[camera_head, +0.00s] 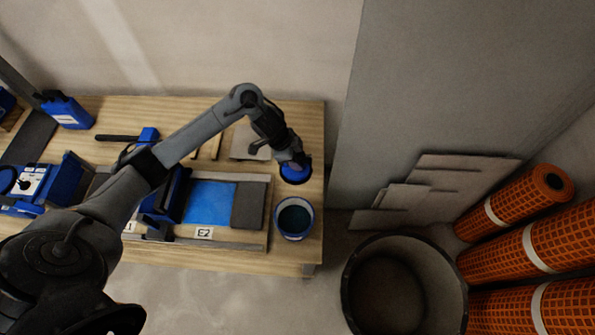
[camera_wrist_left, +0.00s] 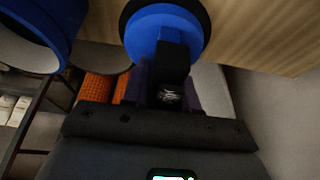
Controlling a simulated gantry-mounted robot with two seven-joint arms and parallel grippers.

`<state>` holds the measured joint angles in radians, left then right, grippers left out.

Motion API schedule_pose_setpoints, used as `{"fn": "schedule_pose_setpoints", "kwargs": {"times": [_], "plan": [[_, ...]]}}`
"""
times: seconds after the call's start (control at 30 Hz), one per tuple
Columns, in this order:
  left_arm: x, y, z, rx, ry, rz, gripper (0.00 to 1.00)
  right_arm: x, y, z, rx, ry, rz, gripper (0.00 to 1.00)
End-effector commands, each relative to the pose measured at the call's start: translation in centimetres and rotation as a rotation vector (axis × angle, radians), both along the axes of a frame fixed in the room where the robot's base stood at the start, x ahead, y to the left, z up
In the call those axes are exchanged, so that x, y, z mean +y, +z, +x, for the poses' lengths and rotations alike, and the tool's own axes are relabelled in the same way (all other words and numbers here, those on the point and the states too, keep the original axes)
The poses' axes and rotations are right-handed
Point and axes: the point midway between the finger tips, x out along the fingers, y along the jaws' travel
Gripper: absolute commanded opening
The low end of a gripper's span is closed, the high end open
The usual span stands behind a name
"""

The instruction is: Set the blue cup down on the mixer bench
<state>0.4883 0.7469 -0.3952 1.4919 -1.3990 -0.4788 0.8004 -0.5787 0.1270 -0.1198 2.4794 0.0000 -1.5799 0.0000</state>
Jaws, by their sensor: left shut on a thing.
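The cup is over the right end of the wooden bench (camera_head: 312,125), the only bench in view. I cannot tell whether its rim touches the wood. My right gripper is not in view.
A blue bucket (camera_head: 295,236) with dark teal content stands just in front of the cup. A grey plate (camera_head: 250,143) lies behind left. A blue tile bed (camera_head: 210,203) lies left.

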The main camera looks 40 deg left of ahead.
Motion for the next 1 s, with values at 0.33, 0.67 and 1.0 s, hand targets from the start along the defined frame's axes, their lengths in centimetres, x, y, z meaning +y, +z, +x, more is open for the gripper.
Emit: {"fn": "schedule_pose_setpoints", "kwargs": {"times": [0.33, 0.67, 1.0], "plan": [[0.0, -3.1, 0.1, -0.001, 0.002, -0.001, 0.00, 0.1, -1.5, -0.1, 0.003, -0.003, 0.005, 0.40], [0.0, -6.4, 0.1, -0.002, 0.002, -0.001, 0.00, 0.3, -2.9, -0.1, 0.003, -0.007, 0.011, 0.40], [0.0, -6.6, 0.1, -0.002, 0.002, -0.001, 0.00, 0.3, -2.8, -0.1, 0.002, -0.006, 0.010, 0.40]]}}
